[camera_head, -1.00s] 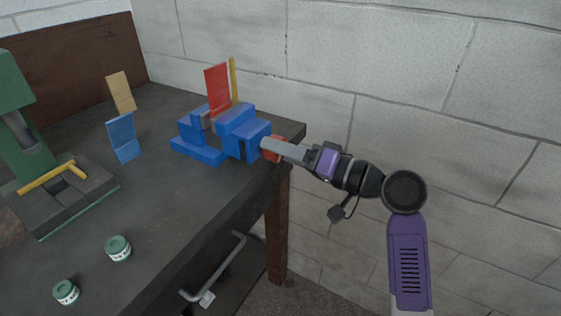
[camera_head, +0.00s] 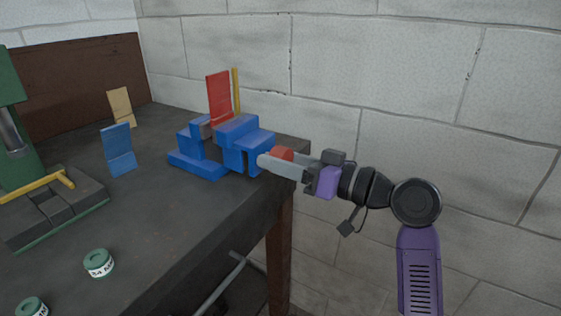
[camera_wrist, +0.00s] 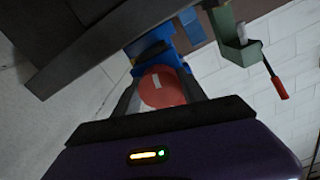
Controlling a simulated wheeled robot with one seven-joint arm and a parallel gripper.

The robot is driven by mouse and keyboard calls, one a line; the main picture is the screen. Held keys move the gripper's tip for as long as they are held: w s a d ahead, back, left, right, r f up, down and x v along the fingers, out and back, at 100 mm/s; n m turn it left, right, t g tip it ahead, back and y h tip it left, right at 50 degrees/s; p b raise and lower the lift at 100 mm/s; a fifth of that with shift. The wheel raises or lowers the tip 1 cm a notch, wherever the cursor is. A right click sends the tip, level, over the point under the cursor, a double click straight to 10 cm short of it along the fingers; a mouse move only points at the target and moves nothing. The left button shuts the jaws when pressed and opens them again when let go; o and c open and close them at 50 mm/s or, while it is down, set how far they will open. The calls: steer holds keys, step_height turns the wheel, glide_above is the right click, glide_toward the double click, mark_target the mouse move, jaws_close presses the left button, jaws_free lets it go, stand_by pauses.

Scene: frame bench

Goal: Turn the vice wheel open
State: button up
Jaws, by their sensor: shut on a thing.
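The blue vice (camera_head: 237,140) stands at the right end of the dark bench, near its edge. A red plate (camera_head: 219,98) stands upright at its jaws. The red vice wheel (camera_wrist: 162,87) shows in the wrist view, between my fingers, with a pale mark on its face. In the head view the wheel (camera_head: 282,153) is partly hidden by a finger. My gripper (camera_head: 272,160) reaches in from the right and is shut on the wheel. The vice's blue body (camera_wrist: 150,48) lies just beyond the wheel in the wrist view.
A green machine with a yellow handle (camera_head: 35,186) stands at the left of the bench (camera_head: 150,215). A blue holder (camera_head: 118,150), a tan holder (camera_head: 121,107) and two green-lidded tins (camera_head: 98,263) are on the bench. A block wall (camera_head: 400,80) stands behind.

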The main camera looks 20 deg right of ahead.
steer(key=shift+s+f, duration=0.2)
steer(key=shift+f, duration=0.05)
stand_by(0.6)
steer(key=o, duration=1.3)
steer(key=shift+d+r, duration=0.1)
steer(key=shift+o, duration=0.2)
steer(key=v, duration=0.7)
steer(key=shift+s+d+p, duration=0.25)
steer(key=shift+s+p, duration=0.05)
